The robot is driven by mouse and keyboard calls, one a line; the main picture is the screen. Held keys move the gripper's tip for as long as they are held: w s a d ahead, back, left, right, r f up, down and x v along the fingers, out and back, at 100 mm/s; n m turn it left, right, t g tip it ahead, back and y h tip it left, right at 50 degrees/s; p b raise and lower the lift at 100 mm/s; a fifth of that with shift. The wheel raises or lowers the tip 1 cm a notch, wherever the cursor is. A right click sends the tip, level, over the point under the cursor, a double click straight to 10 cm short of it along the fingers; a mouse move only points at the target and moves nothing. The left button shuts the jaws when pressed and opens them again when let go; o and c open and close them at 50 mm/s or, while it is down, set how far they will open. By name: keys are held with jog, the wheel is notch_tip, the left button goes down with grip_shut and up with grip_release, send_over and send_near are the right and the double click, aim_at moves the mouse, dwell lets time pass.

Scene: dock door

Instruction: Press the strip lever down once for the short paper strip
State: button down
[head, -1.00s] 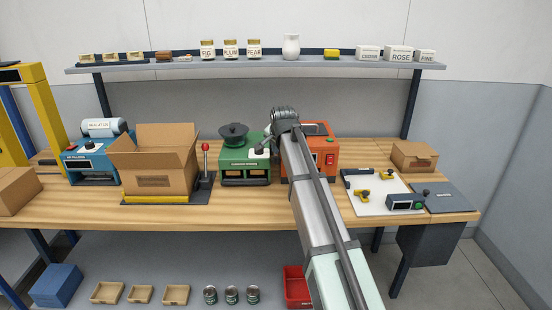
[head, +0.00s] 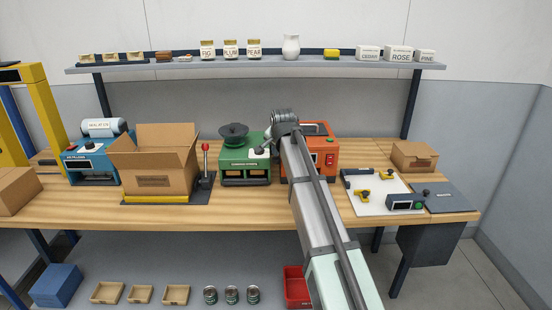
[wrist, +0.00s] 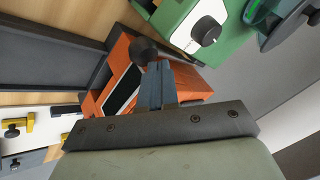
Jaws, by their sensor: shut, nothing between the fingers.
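The green machine (head: 245,170) stands at the middle of the bench, with a black roll or reel (head: 233,132) on top and a printed front label too small to read. A dark round knob (wrist: 143,50), which looks like a lever's end, shows just beyond my fingertips in the wrist view. My gripper (wrist: 156,68) is shut and empty, close to this knob; contact is unclear. No loose paper strip is distinguishable.
The orange machine (head: 327,160) stands close on the right, partly behind my arm. On the left are a red-topped lever (head: 206,150), an open carton (head: 150,178) and a blue machine (head: 92,165). A white board (head: 375,204) lies right. Bench front is clear.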

aim_at(277, 161)
jog(key=shift+s+f, duration=0.2)
jog(key=shift+f, duration=1.05)
jog(key=shift+s+f, duration=0.2)
jog(key=shift+f, duration=1)
dwell(2.8)
jog(key=shift+r, duration=0.15)
dwell(0.5)
jog(key=shift+w+r, duration=0.15)
jog(key=shift+r, duration=0.85)
jog(key=shift+w+r, duration=0.2)
jog(key=shift+r, duration=0.75)
jog(key=shift+w+r, duration=0.15)
jog(key=shift+r, duration=0.85)
